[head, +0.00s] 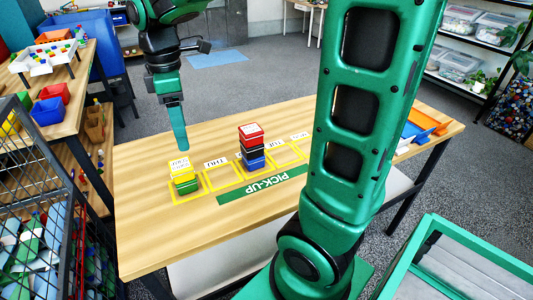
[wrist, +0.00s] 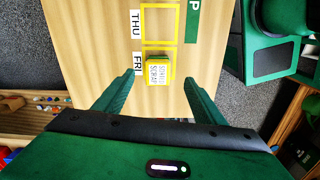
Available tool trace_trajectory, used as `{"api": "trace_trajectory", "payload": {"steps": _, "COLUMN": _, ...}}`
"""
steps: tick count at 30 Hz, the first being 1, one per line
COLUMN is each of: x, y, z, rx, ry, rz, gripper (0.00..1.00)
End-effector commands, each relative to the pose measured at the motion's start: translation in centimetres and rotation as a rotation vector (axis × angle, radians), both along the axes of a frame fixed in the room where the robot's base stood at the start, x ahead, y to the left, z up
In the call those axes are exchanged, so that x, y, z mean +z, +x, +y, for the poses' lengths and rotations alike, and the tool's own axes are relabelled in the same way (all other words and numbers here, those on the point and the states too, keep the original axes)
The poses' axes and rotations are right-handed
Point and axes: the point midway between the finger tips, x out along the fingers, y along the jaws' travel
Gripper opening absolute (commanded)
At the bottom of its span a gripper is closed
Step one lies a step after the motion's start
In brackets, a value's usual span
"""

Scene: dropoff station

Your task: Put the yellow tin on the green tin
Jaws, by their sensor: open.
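The yellow tin (head: 180,167) has a white label on top and sits on the green tin (head: 186,186) at the left end of the marked row on the table. In the wrist view the yellow tin (wrist: 158,72) shows its labelled top from above, and it hides most of the green tin. My gripper (head: 183,148) hangs above the two tins in the head view. In the wrist view my gripper (wrist: 158,85) is open and empty, with a finger to each side of the tins and clear of them.
A green pick-up strip (head: 262,184) lies in front of the yellow-outlined squares. Orange trays (head: 426,121) are at the table's right end. Bare wood (head: 145,225) is free at the front left.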

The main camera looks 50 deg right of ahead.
Motion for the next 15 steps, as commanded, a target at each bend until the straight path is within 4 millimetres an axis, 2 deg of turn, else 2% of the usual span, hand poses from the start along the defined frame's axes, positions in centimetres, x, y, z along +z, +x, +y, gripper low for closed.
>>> {"api": "trace_trajectory", "payload": {"steps": 1, "x": -0.1, "y": -1.3, "z": -1.9, "rx": -0.112, "ry": -0.004, "rz": -0.003, "gripper": 0.64}}
{"api": "trace_trajectory", "payload": {"steps": 5, "x": -1.2, "y": -6.3, "z": -7.3, "rx": -0.524, "ry": -0.010, "rz": -0.008, "gripper": 0.64}}
{"api": "trace_trajectory", "payload": {"steps": 6, "x": -1.6, "y": -8.1, "z": -8.9, "rx": -0.664, "ry": -0.012, "rz": -0.009, "gripper": 0.64}}
{"api": "trace_trajectory", "payload": {"steps": 9, "x": -3.0, "y": -12.6, "z": -12.0, "rx": -0.999, "ry": -0.009, "rz": -0.010, "gripper": 0.64}}
{"api": "trace_trajectory", "payload": {"steps": 12, "x": -4.4, "y": -16.7, "z": -13.8, "rx": -1.287, "ry": -0.005, "rz": -0.005, "gripper": 0.64}}
{"api": "trace_trajectory", "payload": {"steps": 15, "x": -5.6, "y": -19.7, "z": -14.8, "rx": -1.502, "ry": 0.001, "rz": 0.000, "gripper": 0.64}}
